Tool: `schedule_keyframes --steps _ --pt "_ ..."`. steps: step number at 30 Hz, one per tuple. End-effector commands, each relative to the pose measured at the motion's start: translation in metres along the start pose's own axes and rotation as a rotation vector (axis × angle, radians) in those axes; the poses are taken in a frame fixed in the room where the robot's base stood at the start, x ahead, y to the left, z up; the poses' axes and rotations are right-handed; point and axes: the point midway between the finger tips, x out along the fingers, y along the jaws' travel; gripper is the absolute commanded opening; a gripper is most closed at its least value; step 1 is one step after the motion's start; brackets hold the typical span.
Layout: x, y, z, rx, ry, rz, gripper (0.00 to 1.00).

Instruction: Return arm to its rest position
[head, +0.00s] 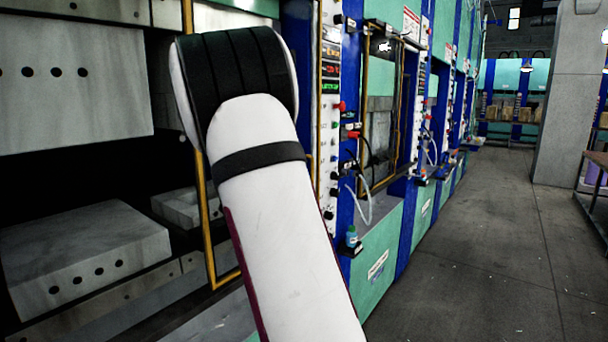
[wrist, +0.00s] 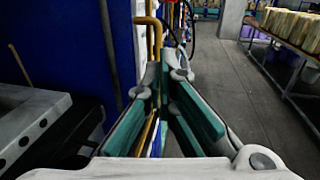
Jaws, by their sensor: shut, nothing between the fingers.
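My gripper (wrist: 164,78) shows in the wrist view, its two green-padded fingers meeting at the tips with nothing held between them. The head view shows my white and black arm (head: 262,200) rising from the bottom middle and bent at its top in front of the nearest press. The gripper itself is out of the head view. In the wrist view the fingers point along the row of presses, with a yellow bar (wrist: 153,30) and hoses close behind the tips.
The open press with its grey lower block (head: 80,250) is at the left. A control panel (head: 330,110) with coloured buttons stands just right of my arm. The concrete aisle (head: 480,240) is clear. A table with several tan items (wrist: 292,28) is at the wrist view's right.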

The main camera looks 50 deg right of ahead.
Motion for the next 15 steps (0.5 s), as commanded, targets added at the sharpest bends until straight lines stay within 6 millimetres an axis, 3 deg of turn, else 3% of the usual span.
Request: schedule_keyframes --steps 6,15 --pt "-0.036 0.0 0.001 0.003 0.0 0.001 0.0" --pt "-0.05 -0.001 0.001 0.001 0.0 -0.001 0.0"
